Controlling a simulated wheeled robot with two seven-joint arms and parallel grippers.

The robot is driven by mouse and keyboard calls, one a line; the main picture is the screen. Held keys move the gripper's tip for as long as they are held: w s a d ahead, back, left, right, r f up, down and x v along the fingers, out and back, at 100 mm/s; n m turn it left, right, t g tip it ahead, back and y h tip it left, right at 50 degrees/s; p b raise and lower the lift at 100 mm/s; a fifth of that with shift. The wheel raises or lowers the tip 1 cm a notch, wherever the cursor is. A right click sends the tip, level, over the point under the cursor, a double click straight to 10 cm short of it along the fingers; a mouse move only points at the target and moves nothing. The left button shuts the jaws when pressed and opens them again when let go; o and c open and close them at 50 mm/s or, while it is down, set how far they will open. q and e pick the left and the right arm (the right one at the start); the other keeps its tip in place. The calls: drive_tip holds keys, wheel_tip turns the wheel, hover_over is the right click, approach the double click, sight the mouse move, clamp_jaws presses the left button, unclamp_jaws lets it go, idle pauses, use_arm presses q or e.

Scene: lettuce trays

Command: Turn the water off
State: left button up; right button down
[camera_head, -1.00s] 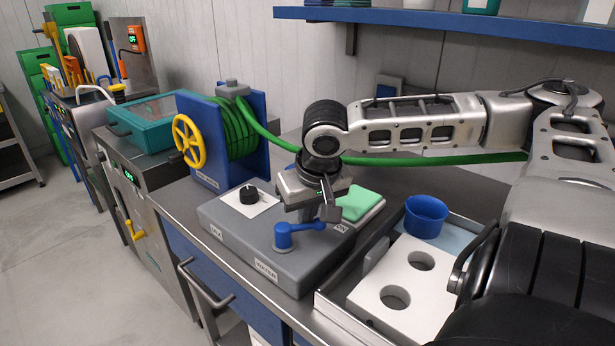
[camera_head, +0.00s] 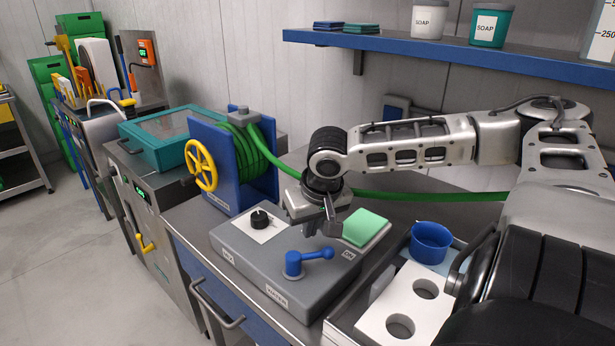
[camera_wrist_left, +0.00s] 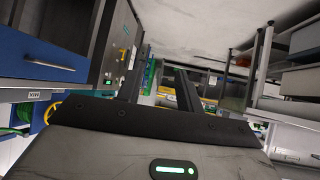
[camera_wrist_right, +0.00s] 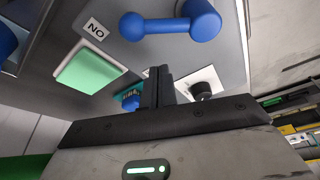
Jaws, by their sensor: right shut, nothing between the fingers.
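The water panel is a grey box (camera_head: 310,287) with a blue lever (camera_head: 293,264) at its front. The lever's arm points right, toward the ON label (camera_head: 348,254); the label and lever (camera_wrist_right: 170,27) also show in the right wrist view. My right gripper (camera_head: 331,231) is shut and empty, above the panel and just behind the lever's knob, seemingly apart from it. In the right wrist view its fingers (camera_wrist_right: 158,88) are together, with the lever beyond their tips. My left gripper (camera_wrist_left: 160,85) shows only in the left wrist view, fingers apart and empty.
The panel also has a black knob (camera_head: 259,217) and a green pad (camera_head: 364,229). A hose reel (camera_head: 198,166) stands behind left. A tray with a white holed block (camera_head: 400,297) and a blue cup (camera_head: 430,245) sits right. A blue shelf (camera_head: 450,52) hangs above.

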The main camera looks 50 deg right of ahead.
drive_tip(key=v, duration=0.8)
drive_tip(key=shift+a+p, duration=0.2)
drive_tip(key=shift+p, duration=0.25)
